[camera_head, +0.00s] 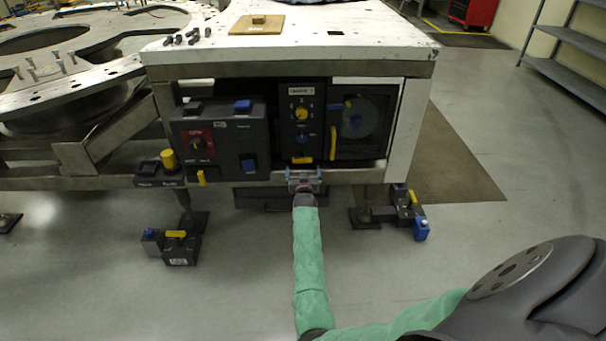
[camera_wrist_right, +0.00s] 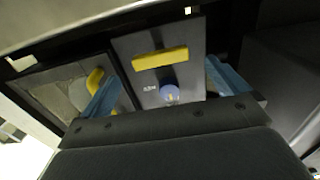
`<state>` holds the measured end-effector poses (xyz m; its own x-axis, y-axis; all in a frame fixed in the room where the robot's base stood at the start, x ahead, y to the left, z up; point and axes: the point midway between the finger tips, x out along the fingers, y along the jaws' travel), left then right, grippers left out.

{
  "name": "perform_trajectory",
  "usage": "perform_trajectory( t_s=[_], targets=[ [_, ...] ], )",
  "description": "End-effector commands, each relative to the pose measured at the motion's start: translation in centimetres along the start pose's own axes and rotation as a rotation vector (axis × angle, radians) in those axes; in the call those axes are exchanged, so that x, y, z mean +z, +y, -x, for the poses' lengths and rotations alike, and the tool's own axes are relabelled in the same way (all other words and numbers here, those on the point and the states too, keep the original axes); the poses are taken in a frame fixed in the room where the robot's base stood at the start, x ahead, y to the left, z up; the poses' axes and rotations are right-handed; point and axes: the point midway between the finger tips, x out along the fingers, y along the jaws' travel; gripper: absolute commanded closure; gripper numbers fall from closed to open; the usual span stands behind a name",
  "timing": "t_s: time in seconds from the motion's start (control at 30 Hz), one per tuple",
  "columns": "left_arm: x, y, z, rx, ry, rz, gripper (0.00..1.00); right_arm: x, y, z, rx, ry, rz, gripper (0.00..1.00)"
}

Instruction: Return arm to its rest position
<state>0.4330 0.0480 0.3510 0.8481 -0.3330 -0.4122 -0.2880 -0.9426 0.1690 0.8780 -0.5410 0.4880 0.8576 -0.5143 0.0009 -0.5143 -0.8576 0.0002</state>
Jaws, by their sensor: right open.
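My right arm, in a green sleeve (camera_head: 309,262), reaches up the middle of the head view to the front of the equipment bench. My right gripper (camera_head: 304,175) is at the bench's lower rail, just below the narrow middle panel (camera_head: 298,92). In the wrist view the two blue fingers of my right gripper (camera_wrist_right: 161,72) are spread apart with nothing held between them. Beyond them are the yellow handle (camera_wrist_right: 160,58) and a blue knob (camera_wrist_right: 169,94) on a dark panel. Whether a finger touches the panel is not clear. My left gripper is not in view.
A dark control box (camera_head: 220,140) with a red dial is left of the middle panel. A unit with a round window (camera_head: 360,118) is on its right. Bench feet with dark blocks (camera_head: 178,246) stand on the floor. Floor at lower left is clear.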

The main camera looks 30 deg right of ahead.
Motion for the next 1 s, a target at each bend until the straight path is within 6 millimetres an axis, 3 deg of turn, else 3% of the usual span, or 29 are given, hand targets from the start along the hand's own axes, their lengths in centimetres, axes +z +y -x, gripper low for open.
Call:
perform_trajectory(
  t_s=[0.23, 0.77, 0.87, 1.0],
  targets=[
    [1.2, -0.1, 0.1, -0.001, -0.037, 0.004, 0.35, 0.0, 0.0, 0.1, -0.001, 0.000, 0.000, 0.01],
    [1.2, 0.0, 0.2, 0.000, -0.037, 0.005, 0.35, -0.1, 0.0, 0.1, -0.001, -0.001, 0.001, 0.01],
    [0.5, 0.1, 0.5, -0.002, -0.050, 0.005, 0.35, -0.4, 0.2, 0.8, -0.010, -0.020, 0.011, 0.01],
    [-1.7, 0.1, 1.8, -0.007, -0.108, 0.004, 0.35, -1.2, 0.2, 3.4, -0.046, -0.093, 0.045, 0.01]
  ],
)
